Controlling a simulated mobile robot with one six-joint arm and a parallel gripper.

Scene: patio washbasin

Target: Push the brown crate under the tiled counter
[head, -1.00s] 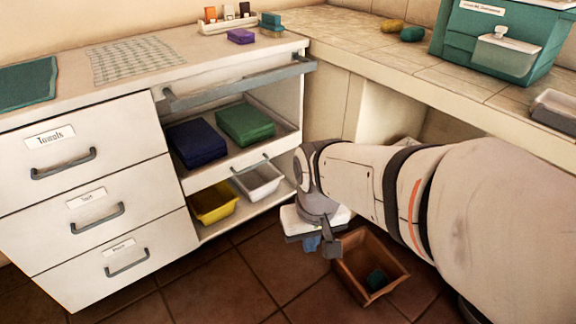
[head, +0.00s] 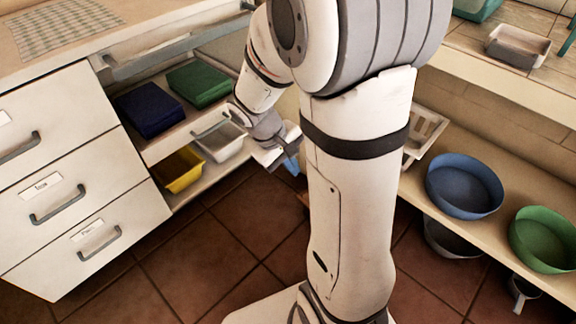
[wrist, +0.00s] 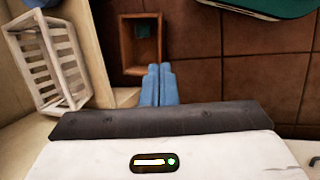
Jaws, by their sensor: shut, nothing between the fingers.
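The brown crate (wrist: 127,48) stands on the floor in the wrist view, with a small teal item (wrist: 146,31) inside. In the head view my arm hides nearly all of it. The tiled counter (head: 468,42) runs along the right of the head view, above an open space with a low shelf. My gripper (wrist: 158,66) has its blue fingers together and empty. In the wrist view the fingertips overlap the crate's near edge; I cannot tell whether they touch it. The gripper (head: 291,166) also shows partly behind my arm in the head view.
A white slatted crate (head: 424,128), a blue basin (head: 463,187) and a green basin (head: 543,240) stand on the shelf under the counter. The drawer cabinet (head: 75,190) and open shelves with a yellow bin (head: 178,170) are left. Tiled floor (head: 215,260) between is clear.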

